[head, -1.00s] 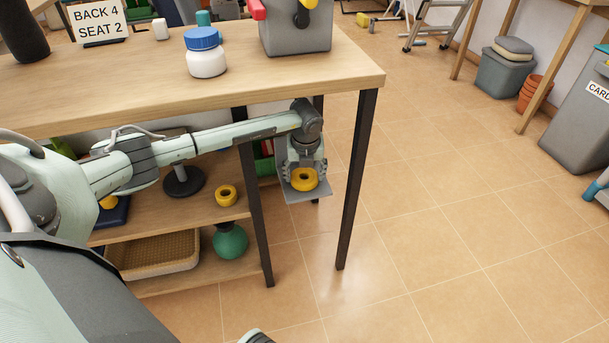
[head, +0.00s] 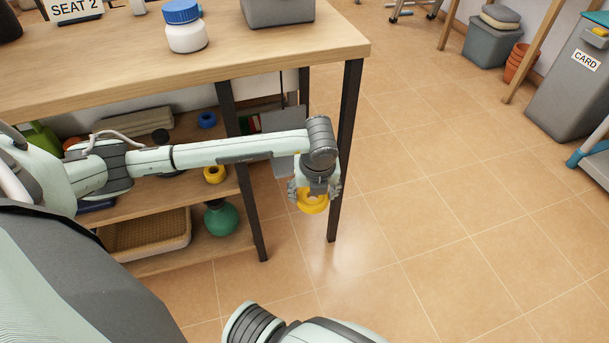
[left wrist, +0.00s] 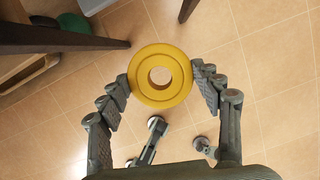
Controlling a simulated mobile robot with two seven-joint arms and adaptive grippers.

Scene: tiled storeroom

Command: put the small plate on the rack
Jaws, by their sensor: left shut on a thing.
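The small plate (head: 313,203) is a yellow disc with a round hole in its middle. It also shows in the left wrist view (left wrist: 143,87), flat towards the camera, with a fingertip at each side edge. My left gripper (head: 315,190) is shut on it and holds it in the air over the tiled floor, right of the shelves and by the table's front leg. My right gripper is out of view. I cannot tell for certain which thing is the rack; my left arm hides part of the shelves.
Another yellow ring (head: 214,174) and a blue ring (head: 207,120) lie on the shelf under the wooden table (head: 250,62). A dark table leg (head: 345,150) stands close to my left gripper. A grey panel (head: 285,166) is behind my arm.

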